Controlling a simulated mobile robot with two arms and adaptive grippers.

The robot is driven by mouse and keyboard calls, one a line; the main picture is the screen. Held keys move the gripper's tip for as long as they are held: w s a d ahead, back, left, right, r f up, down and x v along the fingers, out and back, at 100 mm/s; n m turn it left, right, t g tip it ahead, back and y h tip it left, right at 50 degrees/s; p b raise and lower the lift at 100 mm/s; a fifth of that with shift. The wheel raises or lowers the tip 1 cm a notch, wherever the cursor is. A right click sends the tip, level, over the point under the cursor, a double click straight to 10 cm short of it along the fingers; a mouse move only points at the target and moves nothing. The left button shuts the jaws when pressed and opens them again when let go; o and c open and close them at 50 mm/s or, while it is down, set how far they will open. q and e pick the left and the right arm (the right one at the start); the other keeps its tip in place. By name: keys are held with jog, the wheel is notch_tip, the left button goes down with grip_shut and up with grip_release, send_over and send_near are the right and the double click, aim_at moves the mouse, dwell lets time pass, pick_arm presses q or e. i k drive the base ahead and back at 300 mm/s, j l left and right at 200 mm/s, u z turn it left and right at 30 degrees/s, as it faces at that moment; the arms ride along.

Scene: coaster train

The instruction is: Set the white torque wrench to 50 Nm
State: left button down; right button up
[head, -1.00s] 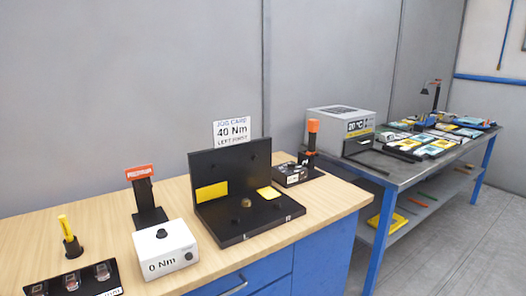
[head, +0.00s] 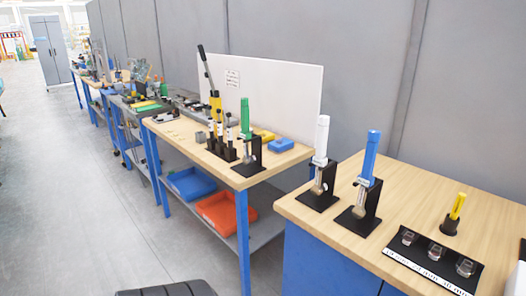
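In the head view, a white torque wrench (head: 321,146) stands upright in a black stand on the wooden bench at the right. A similar blue tool (head: 368,158) stands in its own black stand just to its right. No number or scale can be read on the white wrench. Neither of my grippers is in view.
A black strip (head: 432,262) with several small clear-covered items and a yellow-handled tool (head: 457,206) are at the right. A second bench holds a green tool (head: 245,118), with blue (head: 191,183) and orange (head: 222,212) bins below. The floor aisle (head: 95,200) at the left is clear.

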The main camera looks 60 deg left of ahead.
aim_at(323, 120)
jog(key=u, duration=1.6)
